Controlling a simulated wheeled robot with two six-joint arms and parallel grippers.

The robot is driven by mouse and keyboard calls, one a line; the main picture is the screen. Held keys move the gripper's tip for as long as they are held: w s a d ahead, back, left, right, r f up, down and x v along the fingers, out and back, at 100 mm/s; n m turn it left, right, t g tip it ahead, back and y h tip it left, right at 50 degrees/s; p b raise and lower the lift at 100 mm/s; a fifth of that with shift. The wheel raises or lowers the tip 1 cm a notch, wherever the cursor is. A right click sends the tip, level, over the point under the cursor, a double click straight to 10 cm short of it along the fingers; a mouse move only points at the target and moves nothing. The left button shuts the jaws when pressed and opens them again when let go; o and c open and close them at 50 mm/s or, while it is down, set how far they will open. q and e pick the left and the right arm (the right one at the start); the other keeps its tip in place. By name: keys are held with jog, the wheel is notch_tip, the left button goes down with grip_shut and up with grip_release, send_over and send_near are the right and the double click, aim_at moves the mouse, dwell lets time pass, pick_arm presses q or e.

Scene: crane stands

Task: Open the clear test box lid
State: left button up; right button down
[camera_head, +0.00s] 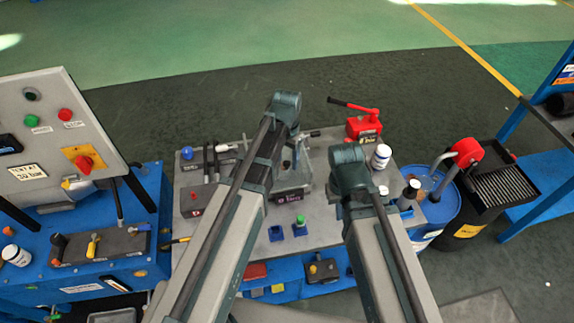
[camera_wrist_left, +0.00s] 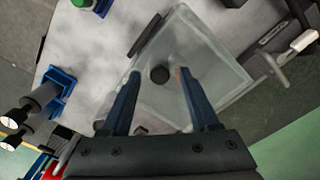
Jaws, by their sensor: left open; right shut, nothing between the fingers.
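The clear test box (camera_wrist_left: 205,75) shows in the left wrist view as a see-through square cover with a dark round knob (camera_wrist_left: 159,74) on it. The lid looks closed. My left gripper (camera_wrist_left: 157,97) is open, its two blue fingers pointing at the box on either side of the knob, with nothing held between them. I cannot tell whether the fingers touch the lid. In the head view my left arm hides much of the box area and the left gripper itself. I cannot make out my right gripper; only my right arm shows there.
The grey workbench (camera_head: 325,230) carries a red hand pump (camera_head: 363,125), a white bottle (camera_head: 381,156) and small blue holders (camera_head: 276,233). A control panel (camera_head: 50,130) stands at the left. A blue drum (camera_head: 437,207) and a black bin (camera_head: 497,195) stand at the right.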

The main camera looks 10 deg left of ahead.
pick_arm(q)
jog(key=shift+f, duration=0.1)
grip_shut()
dwell(0.3)
dwell(1.1)
